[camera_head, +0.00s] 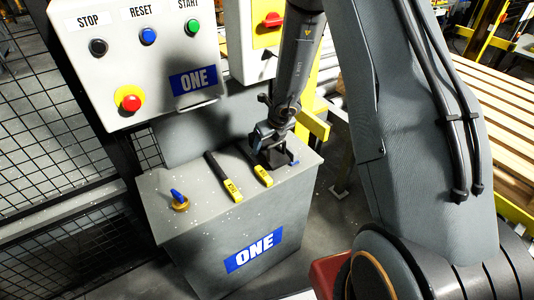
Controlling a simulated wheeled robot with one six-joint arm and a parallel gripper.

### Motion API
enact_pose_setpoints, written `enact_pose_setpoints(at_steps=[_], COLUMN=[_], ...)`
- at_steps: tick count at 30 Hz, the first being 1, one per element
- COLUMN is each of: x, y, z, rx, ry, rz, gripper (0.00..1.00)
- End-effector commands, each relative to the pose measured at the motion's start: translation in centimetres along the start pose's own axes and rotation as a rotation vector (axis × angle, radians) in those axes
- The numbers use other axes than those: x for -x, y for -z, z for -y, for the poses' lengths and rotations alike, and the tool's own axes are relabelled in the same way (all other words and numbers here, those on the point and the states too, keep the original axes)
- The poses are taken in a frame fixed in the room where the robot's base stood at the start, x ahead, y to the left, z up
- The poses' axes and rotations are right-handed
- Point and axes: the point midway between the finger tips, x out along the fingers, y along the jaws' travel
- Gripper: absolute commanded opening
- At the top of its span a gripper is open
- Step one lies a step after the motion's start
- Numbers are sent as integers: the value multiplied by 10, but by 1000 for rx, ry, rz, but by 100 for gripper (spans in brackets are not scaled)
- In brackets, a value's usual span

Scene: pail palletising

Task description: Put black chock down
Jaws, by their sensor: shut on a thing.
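My gripper (268,135) points down over the right part of the top of a grey cabinet (180,225) with a blue ONE label. It is shut on the black chock (282,157), a small dark block at the cabinet's right side. The chock is at or just above the cabinet top; I cannot tell whether it touches. My gripper hides part of it.
Two black-and-yellow tools (225,178) (258,170) lie left of the chock. A blue-handled item on a yellow base (179,200) stands farther left. A button panel (140,55) rises behind, with a mesh fence (40,120) at left. A yellow post (312,124) is close at right.

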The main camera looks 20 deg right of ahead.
Motion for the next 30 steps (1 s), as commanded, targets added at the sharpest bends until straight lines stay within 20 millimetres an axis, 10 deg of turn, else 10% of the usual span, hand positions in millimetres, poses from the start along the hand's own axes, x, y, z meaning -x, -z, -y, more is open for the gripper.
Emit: enact_pose_setpoints(at_steps=[23, 24, 30], x=[-34, -33, -33], y=[14, 15, 15], z=[2, 2, 2], rx=[-2, -3, -2], ry=[1, 1, 1], rz=[0, -1, -1], gripper=[27, 67, 70])
